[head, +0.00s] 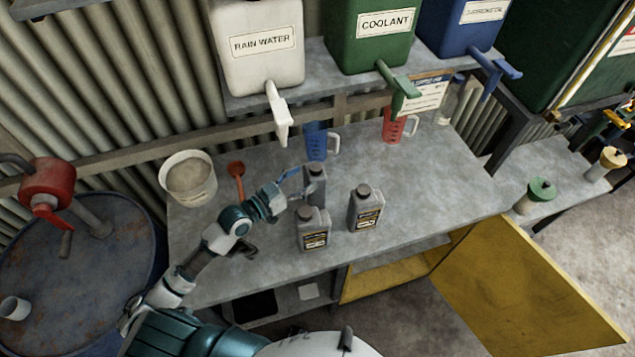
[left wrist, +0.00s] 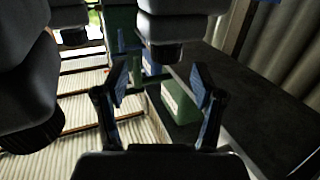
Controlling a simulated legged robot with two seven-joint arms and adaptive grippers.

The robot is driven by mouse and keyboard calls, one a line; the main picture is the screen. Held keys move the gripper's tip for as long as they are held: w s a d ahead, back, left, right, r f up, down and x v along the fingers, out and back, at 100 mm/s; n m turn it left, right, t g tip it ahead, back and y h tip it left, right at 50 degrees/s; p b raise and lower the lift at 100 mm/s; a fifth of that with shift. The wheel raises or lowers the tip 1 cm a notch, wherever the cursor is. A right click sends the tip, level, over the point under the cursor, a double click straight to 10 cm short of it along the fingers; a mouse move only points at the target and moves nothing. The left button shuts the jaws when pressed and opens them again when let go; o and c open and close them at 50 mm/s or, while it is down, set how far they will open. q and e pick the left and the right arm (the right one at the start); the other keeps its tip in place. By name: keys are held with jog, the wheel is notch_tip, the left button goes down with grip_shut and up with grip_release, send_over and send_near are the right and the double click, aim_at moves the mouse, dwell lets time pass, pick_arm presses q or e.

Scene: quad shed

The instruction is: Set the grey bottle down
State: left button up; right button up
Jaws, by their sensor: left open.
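Three grey bottles with dark caps stand upright on the grey bench (head: 440,180) in the head view. The back bottle (head: 315,188) is right at my left gripper (head: 299,188); the front bottle (head: 313,232) and the right bottle (head: 365,210) are close by. My left gripper is open, its fingers spread. In the left wrist view, which looks upside down, the fingers (left wrist: 158,85) are apart with nothing gripped between them. A bottle (left wrist: 180,8) shows ahead of them, and another (left wrist: 22,75) looms large at the left. My right gripper is not in view.
Labelled tanks with taps line the shelf above. A yellow cabinet door (head: 520,290) hangs open at front right. The bench's right part is clear.

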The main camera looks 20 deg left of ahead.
aim_at(321, 165)
pick_arm(q)
jog(key=shift+x, duration=1.2)
jog(key=shift+w+d+r+p, duration=0.1)
jog(key=shift+w+d+p, duration=0.05)
jog(key=shift+w+p, duration=0.25)
jog(key=p+x, duration=0.1)
jog(key=x, duration=0.2)
jog(key=shift+w+d, duration=0.15)
jog(key=shift+w, duration=0.2)
jog(key=shift+w+d, duration=0.2)
jog(key=shift+d, duration=0.05)
jog(key=shift+s, duration=0.1)
jog(key=shift+c, duration=1.2)
jog(key=c, duration=0.8)
jog(key=shift+a, duration=0.1)
grip_shut()
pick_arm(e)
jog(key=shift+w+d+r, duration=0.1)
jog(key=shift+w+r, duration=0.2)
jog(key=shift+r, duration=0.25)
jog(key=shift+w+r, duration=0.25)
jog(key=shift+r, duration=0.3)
